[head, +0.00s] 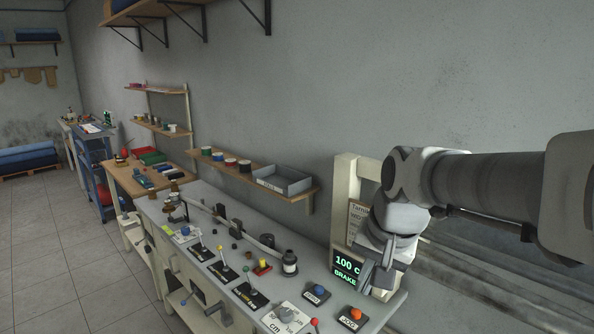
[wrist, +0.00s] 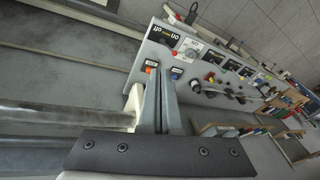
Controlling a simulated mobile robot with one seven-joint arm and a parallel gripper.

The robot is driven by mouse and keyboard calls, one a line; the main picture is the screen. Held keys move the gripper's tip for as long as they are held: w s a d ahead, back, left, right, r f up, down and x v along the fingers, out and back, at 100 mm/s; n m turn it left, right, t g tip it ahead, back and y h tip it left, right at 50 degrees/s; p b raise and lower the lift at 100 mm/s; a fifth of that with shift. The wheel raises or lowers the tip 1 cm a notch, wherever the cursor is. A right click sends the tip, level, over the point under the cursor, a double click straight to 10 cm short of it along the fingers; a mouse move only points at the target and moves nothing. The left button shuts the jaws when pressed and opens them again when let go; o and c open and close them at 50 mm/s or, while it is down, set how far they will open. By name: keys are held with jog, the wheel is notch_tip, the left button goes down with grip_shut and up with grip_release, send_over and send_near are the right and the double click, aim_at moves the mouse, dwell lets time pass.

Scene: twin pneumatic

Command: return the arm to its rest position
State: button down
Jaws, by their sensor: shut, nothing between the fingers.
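My arm reaches in from the right edge in the head view, bent downward at the wrist. My gripper (head: 378,277) hangs over the right end of the grey control bench (head: 213,218), in front of the green-lettered display (head: 346,268). In the wrist view the two fingers of my gripper (wrist: 160,72) are together with nothing between them. The fingertips appear close to the orange button (wrist: 149,70) and the blue button (wrist: 176,73); I cannot tell whether they touch anything. The orange button (head: 356,314) and blue button (head: 318,291) also show in the head view, left of and below my gripper.
A cream post (head: 346,190) rises behind the display, close to my wrist. A shelf with a grey tray (head: 283,180) hangs on the wall. The tiled floor (head: 60,250) at left is open.

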jog(key=s+d+n+t, duration=0.1)
jog(key=s+n, duration=0.1)
jog(key=s, duration=0.5)
jog(key=s+d+n+t+h, duration=0.1)
jog(key=s+n, duration=0.2)
jog(key=s, duration=0.4)
jog(key=shift+d+f, duration=0.4)
